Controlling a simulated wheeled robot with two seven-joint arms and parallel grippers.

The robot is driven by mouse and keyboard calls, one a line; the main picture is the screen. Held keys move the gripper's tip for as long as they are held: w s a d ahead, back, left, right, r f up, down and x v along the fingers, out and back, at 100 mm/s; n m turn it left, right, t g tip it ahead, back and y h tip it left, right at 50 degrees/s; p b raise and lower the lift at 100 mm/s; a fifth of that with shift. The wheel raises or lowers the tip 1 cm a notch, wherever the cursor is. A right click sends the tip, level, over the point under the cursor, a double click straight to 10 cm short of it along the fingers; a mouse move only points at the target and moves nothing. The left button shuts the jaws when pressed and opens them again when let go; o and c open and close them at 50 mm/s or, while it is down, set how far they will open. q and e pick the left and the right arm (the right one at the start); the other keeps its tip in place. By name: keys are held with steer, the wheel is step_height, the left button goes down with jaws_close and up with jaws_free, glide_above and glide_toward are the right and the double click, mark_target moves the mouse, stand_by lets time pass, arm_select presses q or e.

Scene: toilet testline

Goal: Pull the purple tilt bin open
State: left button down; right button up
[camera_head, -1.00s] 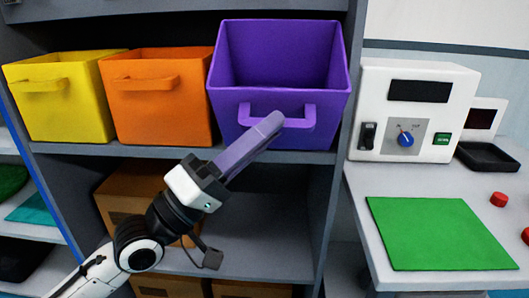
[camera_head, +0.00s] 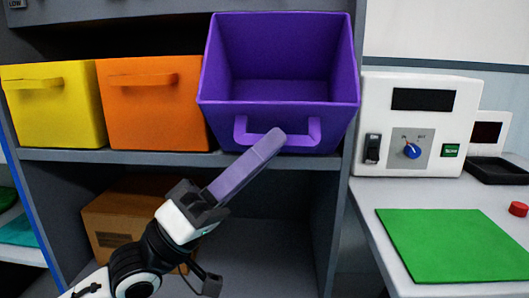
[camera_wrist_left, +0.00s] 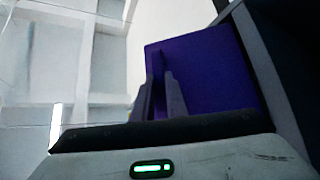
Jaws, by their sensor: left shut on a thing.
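The purple tilt bin (camera_head: 280,55) sits on the shelf to the right of the orange bin, tipped forward so that its open top and empty inside show. Its handle (camera_head: 313,132) is a purple bar on the front. My left gripper (camera_head: 275,140) reaches up from the lower left and is shut on the handle, covering its middle. In the left wrist view, the fingers (camera_wrist_left: 163,95) stand against the purple front of the bin (camera_wrist_left: 215,70); the handle is mostly hidden between them. My right gripper is in neither view.
A yellow bin (camera_head: 50,110) and an orange bin (camera_head: 155,110) stand to the left on the same shelf (camera_head: 100,156). A brown box (camera_head: 120,215) is below. A white device (camera_head: 425,100) and green mat (camera_head: 455,240) lie on the table at right.

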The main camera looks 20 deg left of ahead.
arm_select(q)
steer(key=c, duration=1.8)
jaws_free()
steer(key=shift+o, duration=0.2)
steer(key=v, duration=1)
steer(key=shift+s+a, duration=0.1)
